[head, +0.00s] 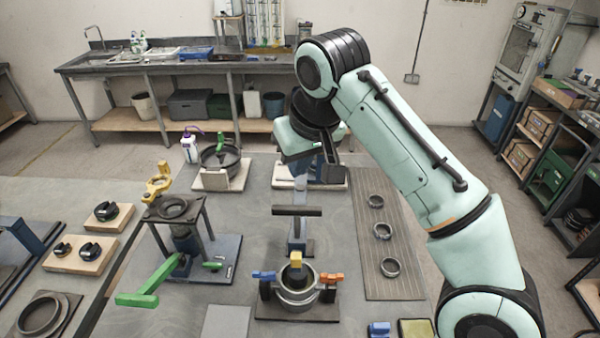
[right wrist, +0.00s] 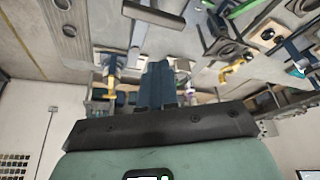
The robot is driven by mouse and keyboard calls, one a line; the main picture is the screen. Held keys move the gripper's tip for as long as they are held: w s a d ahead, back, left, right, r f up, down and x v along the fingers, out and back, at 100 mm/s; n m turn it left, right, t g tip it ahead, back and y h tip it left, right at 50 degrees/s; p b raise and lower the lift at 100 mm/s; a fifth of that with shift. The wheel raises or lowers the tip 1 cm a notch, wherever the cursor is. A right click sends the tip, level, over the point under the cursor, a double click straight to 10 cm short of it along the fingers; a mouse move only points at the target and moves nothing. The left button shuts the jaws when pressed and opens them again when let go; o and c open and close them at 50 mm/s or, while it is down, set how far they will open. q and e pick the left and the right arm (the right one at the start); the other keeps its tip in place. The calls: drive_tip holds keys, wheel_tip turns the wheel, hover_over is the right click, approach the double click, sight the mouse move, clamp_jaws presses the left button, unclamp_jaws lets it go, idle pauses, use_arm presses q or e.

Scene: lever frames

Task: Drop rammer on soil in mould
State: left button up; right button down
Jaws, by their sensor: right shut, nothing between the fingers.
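The mould (head: 297,292) is a round metal ring on a dark base, with a blue clamp at its left and an orange one at its right. A dark piece with a yellow top (head: 296,257) stands upright in it; soil cannot be made out. Behind it stands a pale post with a dark crossbar (head: 297,211), also in the right wrist view (right wrist: 153,14). Which part is the rammer is not certain. My right gripper (head: 330,168) is shut and empty, above and behind the crossbar; its fingers show in the right wrist view (right wrist: 158,84). My left gripper is out of view.
A stand with a green lever (head: 137,299) is left of the mould. A ribbed mat (head: 400,283) with small rings lies right. A pan (head: 221,157) and a bottle (head: 190,148) stand at the back. A grey plate (head: 226,322) lies in front.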

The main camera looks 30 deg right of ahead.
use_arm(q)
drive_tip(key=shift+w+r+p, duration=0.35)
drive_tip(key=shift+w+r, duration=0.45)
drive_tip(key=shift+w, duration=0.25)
use_arm(e)
wheel_tip(320, 180, up, 5)
drive_tip(key=shift+w+r, duration=0.1)
drive_tip(key=shift+r, duration=0.1)
